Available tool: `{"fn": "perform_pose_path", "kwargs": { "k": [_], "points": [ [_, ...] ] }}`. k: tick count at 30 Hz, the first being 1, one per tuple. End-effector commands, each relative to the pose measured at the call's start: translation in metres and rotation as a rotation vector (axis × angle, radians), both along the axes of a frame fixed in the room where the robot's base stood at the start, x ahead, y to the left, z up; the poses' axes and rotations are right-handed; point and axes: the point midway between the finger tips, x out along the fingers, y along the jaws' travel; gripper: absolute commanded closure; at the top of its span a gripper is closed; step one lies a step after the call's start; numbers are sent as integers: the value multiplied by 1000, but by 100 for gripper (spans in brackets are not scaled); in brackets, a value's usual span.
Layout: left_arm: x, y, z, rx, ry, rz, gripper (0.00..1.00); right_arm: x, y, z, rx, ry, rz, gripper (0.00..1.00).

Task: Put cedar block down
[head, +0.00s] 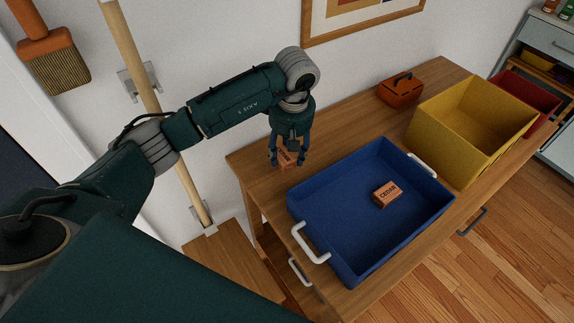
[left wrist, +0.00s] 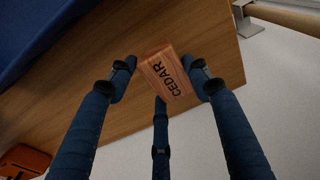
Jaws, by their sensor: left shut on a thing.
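My left gripper (head: 287,157) is shut on a wooden cedar block (head: 285,160) at the left end of the desk, beside the blue tray. In the left wrist view the block (left wrist: 165,75) sits between the dark blue fingers, with its CEDAR lettering facing the camera. The block is close to the desktop; I cannot tell whether it touches. A second cedar block (head: 387,194) lies inside the blue tray (head: 320,262). My right gripper is not in view.
The wooden desk (head: 343,141) has bare room behind the tray. A yellow bin (head: 451,137) stands right of the tray, with a red bin (head: 527,98) beyond it. A small orange box (head: 400,92) sits near the wall. A wooden pole (head: 150,88) stands left of the desk.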

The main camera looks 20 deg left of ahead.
Motion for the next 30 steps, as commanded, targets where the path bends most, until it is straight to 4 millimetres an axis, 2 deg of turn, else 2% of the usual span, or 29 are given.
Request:
{"fn": "perform_pose_path", "kwargs": {
  "k": [3,7,19,20,22,23,30],
  "points": [
    [-1,-1,-21,0,4,-1,73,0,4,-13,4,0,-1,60],
    [-1,-1,-40,-1,2,-1,73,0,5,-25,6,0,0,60],
    [0,0,-44,0,0,-1,73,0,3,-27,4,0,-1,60],
    [0,0,-43,0,0,-1,49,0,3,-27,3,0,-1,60],
    [0,0,-42,-1,1,-1,35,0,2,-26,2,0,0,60],
    [0,0,-42,-1,1,-1,32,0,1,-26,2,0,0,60],
    [0,0,-42,0,1,-1,32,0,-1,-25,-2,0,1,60]
  ]
}}
